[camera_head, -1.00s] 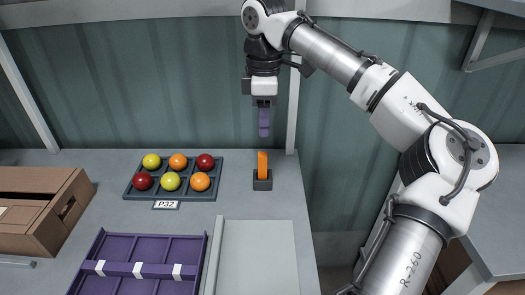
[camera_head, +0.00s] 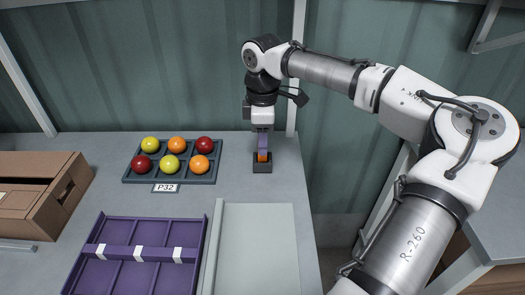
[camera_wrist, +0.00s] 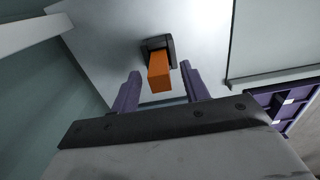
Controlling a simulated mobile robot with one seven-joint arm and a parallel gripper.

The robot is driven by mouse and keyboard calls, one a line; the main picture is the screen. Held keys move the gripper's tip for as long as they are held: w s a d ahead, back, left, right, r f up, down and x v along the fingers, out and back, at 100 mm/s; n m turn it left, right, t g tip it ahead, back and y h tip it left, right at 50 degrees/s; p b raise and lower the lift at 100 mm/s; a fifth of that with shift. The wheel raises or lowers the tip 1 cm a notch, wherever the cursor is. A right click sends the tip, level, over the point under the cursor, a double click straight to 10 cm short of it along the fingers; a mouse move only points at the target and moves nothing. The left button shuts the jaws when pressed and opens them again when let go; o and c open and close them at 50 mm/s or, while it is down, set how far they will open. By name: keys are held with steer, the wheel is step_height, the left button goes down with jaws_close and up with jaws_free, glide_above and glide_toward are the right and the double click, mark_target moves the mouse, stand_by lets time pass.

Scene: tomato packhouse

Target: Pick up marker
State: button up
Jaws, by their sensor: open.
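The marker (camera_head: 262,157) is an orange upright block standing in a small dark holder (camera_head: 262,168) at the back right of the grey table. My gripper (camera_head: 263,150) is directly over the holder, pointing down, and its purple fingers hide most of the marker in the head view. In the wrist view the marker (camera_wrist: 159,72) shows between and just beyond the two open purple fingers of my gripper (camera_wrist: 162,85). The holder (camera_wrist: 157,43) is behind it there.
A dark tray (camera_head: 127,176) with several red, yellow and orange tomatoes and a P32 label stands to the left. A purple crate (camera_head: 204,232) and a pale flat panel (camera_head: 256,250) lie in front. A cardboard box (camera_head: 62,215) is at far left. A corrugated wall (camera_head: 160,70) stands behind.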

steer(key=shift+f, duration=1.25)
jaws_close()
steer(key=shift+r, duration=0.1)
step_height(320, 180, up, 25)
steer(key=p, duration=0.7)
stand_by(0.5)
